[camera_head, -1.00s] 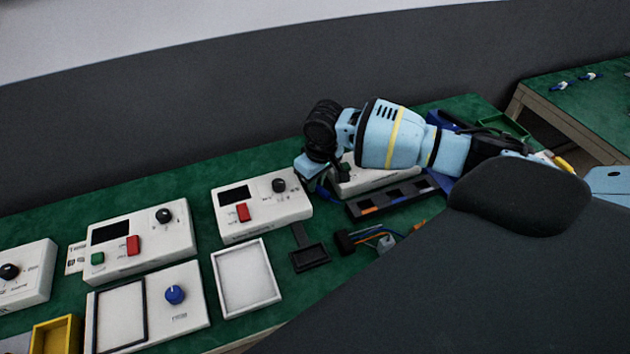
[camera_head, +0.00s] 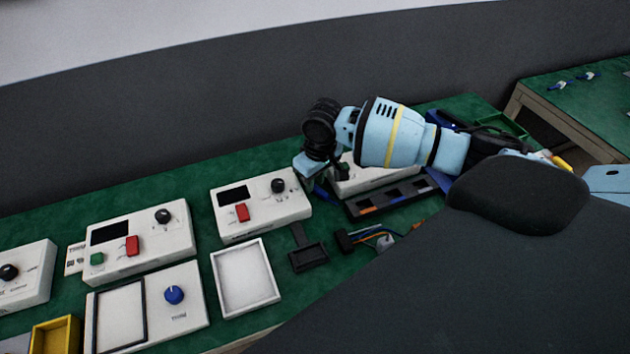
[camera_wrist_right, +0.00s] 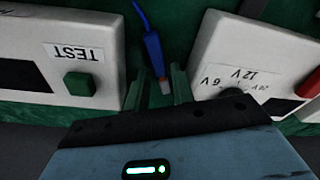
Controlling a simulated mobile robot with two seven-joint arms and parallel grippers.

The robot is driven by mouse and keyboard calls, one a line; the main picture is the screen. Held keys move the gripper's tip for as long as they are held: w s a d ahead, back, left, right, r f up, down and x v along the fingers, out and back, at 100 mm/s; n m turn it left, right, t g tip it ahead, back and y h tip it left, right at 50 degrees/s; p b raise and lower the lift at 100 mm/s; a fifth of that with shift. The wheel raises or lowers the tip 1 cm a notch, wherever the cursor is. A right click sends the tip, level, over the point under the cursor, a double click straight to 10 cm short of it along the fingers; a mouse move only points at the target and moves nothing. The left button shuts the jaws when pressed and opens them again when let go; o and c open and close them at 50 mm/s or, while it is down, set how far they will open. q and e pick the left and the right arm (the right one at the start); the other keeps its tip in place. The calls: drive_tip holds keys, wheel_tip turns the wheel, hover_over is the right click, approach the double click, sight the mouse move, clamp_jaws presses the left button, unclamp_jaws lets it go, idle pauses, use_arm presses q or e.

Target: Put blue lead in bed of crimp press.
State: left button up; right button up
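The blue lead (camera_wrist_right: 152,48) lies in the gap between two white devices, with a pale tip towards my right gripper (camera_wrist_right: 158,88). The gripper's two dark fingers stand apart, open, one on each side of the lead's tip end. I cannot tell whether they touch it. In the head view the right gripper (camera_head: 310,172) points down into the same gap, and a bit of the blue lead (camera_head: 320,190) shows beside it. My left gripper is not in view. I cannot tell for sure which thing is the crimp press.
A white device with a red switch (camera_head: 260,205) and a white TEST device (camera_head: 372,178) flank the gripper closely.

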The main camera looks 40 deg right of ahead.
sight(319, 189)
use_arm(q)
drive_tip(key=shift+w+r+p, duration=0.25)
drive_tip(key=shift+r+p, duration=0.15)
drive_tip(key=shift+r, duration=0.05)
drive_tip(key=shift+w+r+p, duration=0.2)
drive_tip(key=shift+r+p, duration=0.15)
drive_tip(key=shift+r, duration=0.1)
use_arm(e)
wheel_tip(319, 189, up, 11)
drive_tip(key=s, duration=0.1)
drive_tip(key=shift+s, duration=0.15)
drive_tip(key=shift+o, duration=0.4)
drive_tip(key=shift+d, duration=0.1)
